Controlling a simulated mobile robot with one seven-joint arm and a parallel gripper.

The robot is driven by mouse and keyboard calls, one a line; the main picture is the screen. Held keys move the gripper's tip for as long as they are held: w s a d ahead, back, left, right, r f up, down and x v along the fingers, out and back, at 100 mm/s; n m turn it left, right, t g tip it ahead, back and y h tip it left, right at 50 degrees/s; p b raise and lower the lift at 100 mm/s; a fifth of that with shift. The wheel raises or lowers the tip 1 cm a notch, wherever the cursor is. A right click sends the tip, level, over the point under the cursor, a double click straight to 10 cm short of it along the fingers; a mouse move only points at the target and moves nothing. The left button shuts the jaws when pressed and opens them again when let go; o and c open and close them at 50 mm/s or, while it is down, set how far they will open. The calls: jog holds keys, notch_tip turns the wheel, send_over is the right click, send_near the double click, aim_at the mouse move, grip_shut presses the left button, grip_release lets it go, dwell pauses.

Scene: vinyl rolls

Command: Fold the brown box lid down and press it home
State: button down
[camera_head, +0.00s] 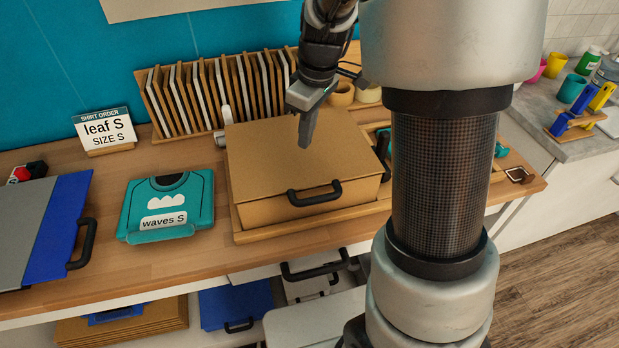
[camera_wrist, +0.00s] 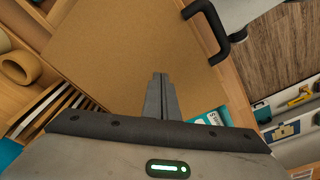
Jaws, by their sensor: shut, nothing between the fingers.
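The brown box (camera_head: 268,208) sits in a wooden tray (camera_head: 258,237) on the workbench. Its lid (camera_head: 275,155) lies flat over the top and looks down, with a black handle (camera_head: 314,193) at the front edge. The lid also fills the upper middle of the wrist view (camera_wrist: 130,50). My gripper (camera_head: 304,146) is shut and empty, pointing down over the lid's middle to right part. Its closed fingers show in the wrist view (camera_wrist: 159,76). I cannot tell whether the fingertips touch the lid.
A rack of upright boards (camera_head: 215,95) stands behind the box. A blue and grey board (camera_head: 55,230) lies far left. Bare bench shows between them.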

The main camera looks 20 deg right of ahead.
notch_tip(320, 180, up, 5)
jog(key=p, duration=0.2)
jog(key=shift+f+p, duration=0.2)
jog(key=shift+p, duration=0.15)
jog(key=s+r+m+t+p, duration=0.1)
jog(key=s+r+m, duration=0.3)
jog(key=s, duration=0.6)
jog(key=s+r+m+t+h+p, duration=0.1)
jog(key=s+r+m+t, duration=0.2)
jog(key=s+r, duration=0.6)
jog(key=shift+s+a+r+m, duration=0.25)
jog(key=shift+s+m, duration=0.3)
jog(key=shift+m, duration=0.45)
jog(key=shift+d, duration=0.1)
